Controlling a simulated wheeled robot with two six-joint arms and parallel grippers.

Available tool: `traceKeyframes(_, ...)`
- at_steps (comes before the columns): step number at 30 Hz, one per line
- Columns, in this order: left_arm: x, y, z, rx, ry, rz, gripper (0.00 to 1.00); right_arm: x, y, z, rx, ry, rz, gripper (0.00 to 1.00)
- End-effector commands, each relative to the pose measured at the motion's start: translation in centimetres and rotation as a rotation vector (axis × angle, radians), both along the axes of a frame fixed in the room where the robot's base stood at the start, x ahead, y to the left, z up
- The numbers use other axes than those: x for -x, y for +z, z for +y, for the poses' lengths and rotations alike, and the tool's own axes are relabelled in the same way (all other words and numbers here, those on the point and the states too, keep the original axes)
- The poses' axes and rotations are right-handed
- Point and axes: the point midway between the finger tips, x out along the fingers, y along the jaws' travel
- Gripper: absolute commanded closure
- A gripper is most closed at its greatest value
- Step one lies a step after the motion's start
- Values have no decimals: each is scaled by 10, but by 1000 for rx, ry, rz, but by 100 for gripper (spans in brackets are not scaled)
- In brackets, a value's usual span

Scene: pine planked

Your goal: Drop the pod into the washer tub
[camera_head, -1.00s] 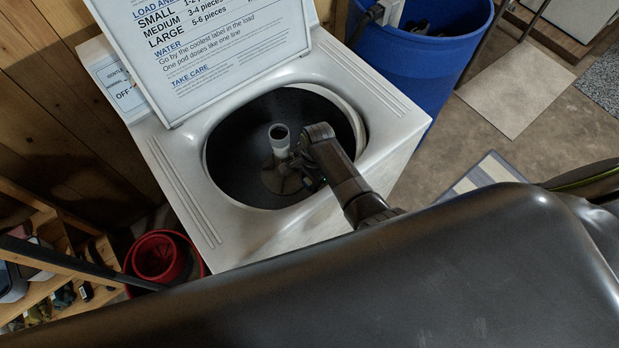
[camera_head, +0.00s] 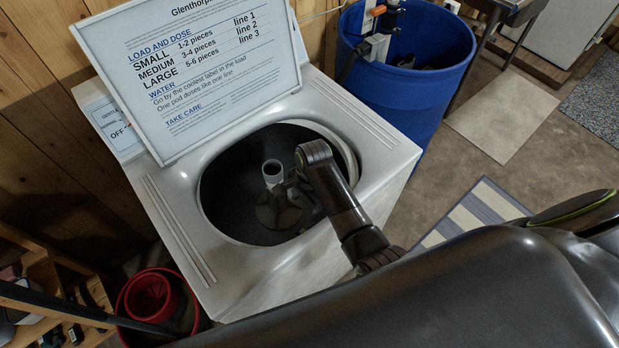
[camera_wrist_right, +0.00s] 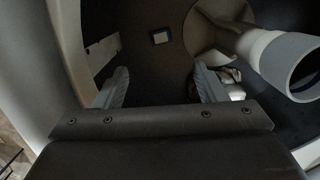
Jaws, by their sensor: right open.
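The white washer (camera_head: 165,225) stands with its lid up and its dark round tub (camera_head: 225,190) open. A pale agitator post (camera_head: 272,172) rises in the tub; its hollow top is large in the right wrist view (camera_wrist_right: 290,62). My right gripper (camera_head: 292,192) reaches down inside the tub beside the post. In the right wrist view its two fingers (camera_wrist_right: 160,85) are apart with nothing between them. A small pale square with a dark blue edge, seemingly the pod (camera_wrist_right: 160,37), lies on the dark tub surface beyond the fingertips. My left gripper is out of view.
The raised lid carries a printed instruction sheet (camera_head: 200,65). A blue barrel (camera_head: 405,100) stands right of the washer and a red bucket (camera_head: 150,300) at its lower left. A dark bar (camera_head: 80,305) crosses the lower left. A striped mat (camera_head: 475,212) lies on the floor.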

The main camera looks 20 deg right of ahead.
Motion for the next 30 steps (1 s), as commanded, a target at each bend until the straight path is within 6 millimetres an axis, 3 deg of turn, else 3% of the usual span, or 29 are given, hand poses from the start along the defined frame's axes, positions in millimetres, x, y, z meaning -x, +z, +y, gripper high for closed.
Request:
traceKeyframes(15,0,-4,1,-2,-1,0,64,-5,98,-11,0,1,-3,35)
traceKeyframes(21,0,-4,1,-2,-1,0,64,-4,110,-13,1,-1,0,35)
traceKeyframes(30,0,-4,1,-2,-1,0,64,-4,111,-13,0,0,1,35)
